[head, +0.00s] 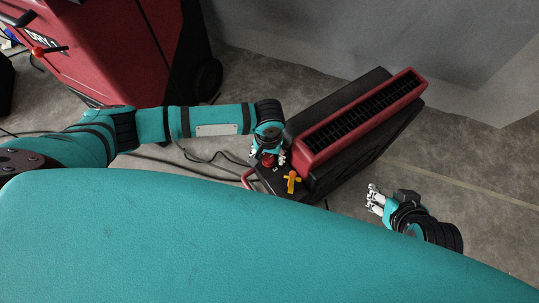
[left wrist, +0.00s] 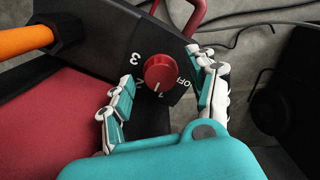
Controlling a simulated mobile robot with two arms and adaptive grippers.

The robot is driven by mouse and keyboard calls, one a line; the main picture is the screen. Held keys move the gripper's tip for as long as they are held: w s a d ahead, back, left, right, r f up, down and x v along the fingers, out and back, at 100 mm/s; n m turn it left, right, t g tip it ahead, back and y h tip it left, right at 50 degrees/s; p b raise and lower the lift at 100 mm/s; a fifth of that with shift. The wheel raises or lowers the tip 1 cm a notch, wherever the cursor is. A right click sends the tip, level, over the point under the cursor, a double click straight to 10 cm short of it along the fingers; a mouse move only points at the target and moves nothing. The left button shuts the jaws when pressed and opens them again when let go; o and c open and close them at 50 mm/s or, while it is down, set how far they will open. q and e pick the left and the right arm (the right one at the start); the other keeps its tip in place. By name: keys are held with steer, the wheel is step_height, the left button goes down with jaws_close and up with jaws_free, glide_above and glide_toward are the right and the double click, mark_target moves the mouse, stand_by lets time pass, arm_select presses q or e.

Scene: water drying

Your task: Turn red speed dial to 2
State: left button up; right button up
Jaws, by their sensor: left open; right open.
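The red speed dial (left wrist: 160,70) is a round knob on a black panel in the left wrist view. The labels OFF, 1 and 3 show around it, and the 2 is partly covered by a finger. The dial's white mark appears to face the 1. My left gripper (left wrist: 169,72) is open, with one finger on each side of the dial; I see no clear contact. In the head view my left gripper (head: 268,159) is over the panel end of the red and black machine (head: 350,125). My right gripper (head: 375,199) is open and empty, right of the machine.
A yellow-orange lever (head: 292,181) stands beside the dial, and it shows in the left wrist view (left wrist: 25,40). A red bar handle (head: 247,178) is at the panel's edge. A large red machine (head: 110,50) stands at upper left. A dark cable lies on the floor.

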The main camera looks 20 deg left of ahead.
mark_target(269, 159)
arm_select(q)
step_height(269, 159, up, 12)
steer(key=shift+f, duration=0.2)
steer(key=shift+c, duration=0.3)
